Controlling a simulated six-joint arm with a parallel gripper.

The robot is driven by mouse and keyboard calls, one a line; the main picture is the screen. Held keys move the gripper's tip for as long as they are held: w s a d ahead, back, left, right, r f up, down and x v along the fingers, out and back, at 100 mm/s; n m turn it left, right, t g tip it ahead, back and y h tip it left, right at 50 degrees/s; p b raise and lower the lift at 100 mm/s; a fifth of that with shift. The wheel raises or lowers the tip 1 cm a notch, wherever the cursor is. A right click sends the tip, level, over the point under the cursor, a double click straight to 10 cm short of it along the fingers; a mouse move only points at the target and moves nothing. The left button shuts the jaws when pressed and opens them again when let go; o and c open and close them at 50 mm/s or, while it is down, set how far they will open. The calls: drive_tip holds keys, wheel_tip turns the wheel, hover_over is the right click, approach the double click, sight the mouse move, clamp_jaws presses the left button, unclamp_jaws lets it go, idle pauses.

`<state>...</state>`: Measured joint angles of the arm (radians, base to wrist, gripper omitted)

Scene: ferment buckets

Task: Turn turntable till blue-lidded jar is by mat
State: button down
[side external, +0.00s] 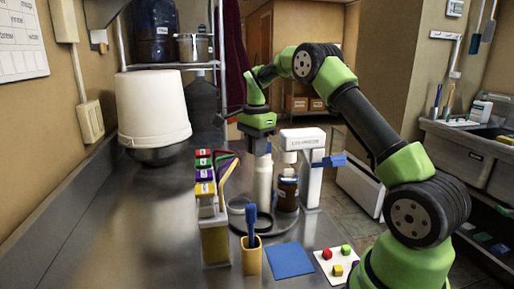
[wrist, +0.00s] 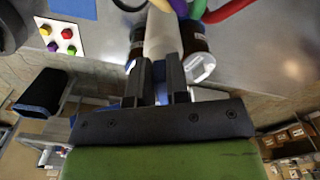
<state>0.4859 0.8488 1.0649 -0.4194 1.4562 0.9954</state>
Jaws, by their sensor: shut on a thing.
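My gripper (side external: 260,148) is shut on a pale upright post (side external: 263,182) above the dark round turntable (side external: 276,226). In the wrist view the post (wrist: 162,38) stands between my fingers (wrist: 160,78). A brown jar (side external: 287,194) with a white label stands at the turntable's right side; its top is partly hidden by a white machine. In the wrist view dark jars flank the post on the left (wrist: 137,42) and right (wrist: 197,45). A blue patch shows by my fingers, but I cannot tell if it is the jar's lid. The blue mat (side external: 290,261) lies flat in front of the turntable.
A yellow cup (side external: 251,257) with a blue-handled tool stands left of the mat. A rack of coloured pieces (side external: 213,225) stands left of the turntable. The white machine (side external: 309,175) stands behind right.

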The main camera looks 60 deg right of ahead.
drive_tip(key=shift+w+d+m, duration=0.1)
drive_tip(key=shift+w+m, duration=0.1)
drive_tip(key=shift+m, duration=0.75)
drive_tip(key=shift+w+d+m, duration=0.1)
drive_tip(key=shift+w+m, duration=0.05)
drive_tip(key=shift+m, duration=0.8)
drive_tip(key=shift+w+d+m, duration=0.1)
drive_tip(key=shift+m, duration=0.75)
drive_tip(key=shift+w+d+m, duration=0.1)
drive_tip(key=shift+m, duration=0.75)
drive_tip(key=shift+w+d+m, duration=0.1)
drive_tip(key=shift+d+m, duration=0.1)
drive_tip(key=shift+m, duration=0.75)
drive_tip(key=shift+w+d+m, duration=0.1)
drive_tip(key=shift+d+m, duration=0.05)
drive_tip(key=shift+m, duration=0.8)
drive_tip(key=shift+d+m, duration=0.25)
drive_tip(key=shift+m, duration=1.35)
drive_tip(key=c, duration=1.1)
unclamp_jaws()
